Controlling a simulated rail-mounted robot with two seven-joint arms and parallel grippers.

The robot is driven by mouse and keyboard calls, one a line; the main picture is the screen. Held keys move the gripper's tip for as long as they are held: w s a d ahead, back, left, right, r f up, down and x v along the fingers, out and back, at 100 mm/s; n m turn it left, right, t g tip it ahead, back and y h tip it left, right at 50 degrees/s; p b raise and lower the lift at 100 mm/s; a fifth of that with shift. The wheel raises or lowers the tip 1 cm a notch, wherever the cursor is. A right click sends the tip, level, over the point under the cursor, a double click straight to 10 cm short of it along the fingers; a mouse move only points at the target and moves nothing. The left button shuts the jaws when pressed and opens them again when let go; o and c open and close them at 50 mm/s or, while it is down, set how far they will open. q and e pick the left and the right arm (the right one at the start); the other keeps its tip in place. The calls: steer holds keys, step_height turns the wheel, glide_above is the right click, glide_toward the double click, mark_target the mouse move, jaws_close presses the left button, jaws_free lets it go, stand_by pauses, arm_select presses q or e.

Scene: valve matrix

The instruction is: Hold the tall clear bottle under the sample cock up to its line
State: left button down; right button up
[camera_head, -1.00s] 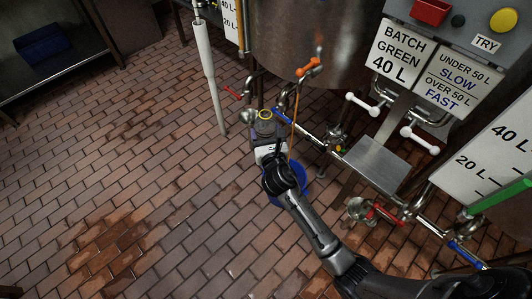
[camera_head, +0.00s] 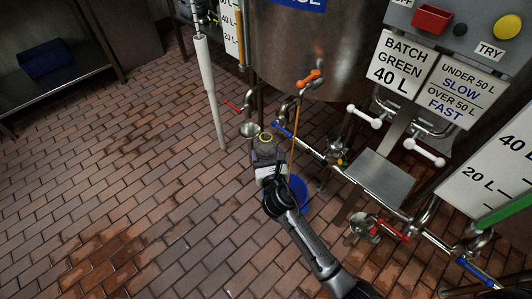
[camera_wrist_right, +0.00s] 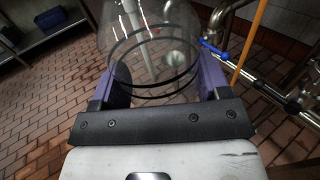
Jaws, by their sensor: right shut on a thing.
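My right gripper (camera_head: 268,165) is shut on the tall clear bottle (camera_head: 266,148), seen from above with a yellow ring at its top. In the right wrist view the purple-padded fingers (camera_wrist_right: 153,88) grip the sides of the clear bottle (camera_wrist_right: 150,50). Dark rings run around it, and no liquid shows inside. The sample cock with an orange handle (camera_head: 308,77) is on the steel tank, above and right of the bottle. A thin orange stream (camera_head: 294,140) hangs below it, to the right of the bottle and apart from it. My left gripper is out of view.
A blue bucket (camera_head: 299,192) stands on the floor beneath the stream, partly behind my right arm. A white post (camera_head: 209,90) stands left. The brick floor at left is clear.

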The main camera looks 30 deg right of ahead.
steer(key=shift+w+d+r+p, duration=0.15)
steer(key=shift+d+p, duration=0.1)
steer(key=shift+d, duration=0.45)
steer(key=shift+w+d+f+p, duration=0.1)
steer(key=shift+w+d+p, duration=0.1)
steer(key=shift+d, duration=0.5)
steer(key=w+d+p, duration=0.1)
steer(key=w+d, duration=0.1)
steer(key=d, duration=0.9)
steer(key=shift+p, duration=0.4)
steer(key=shift+a, duration=0.1)
stand_by(0.6)
stand_by(0.7)
stand_by(3.7)
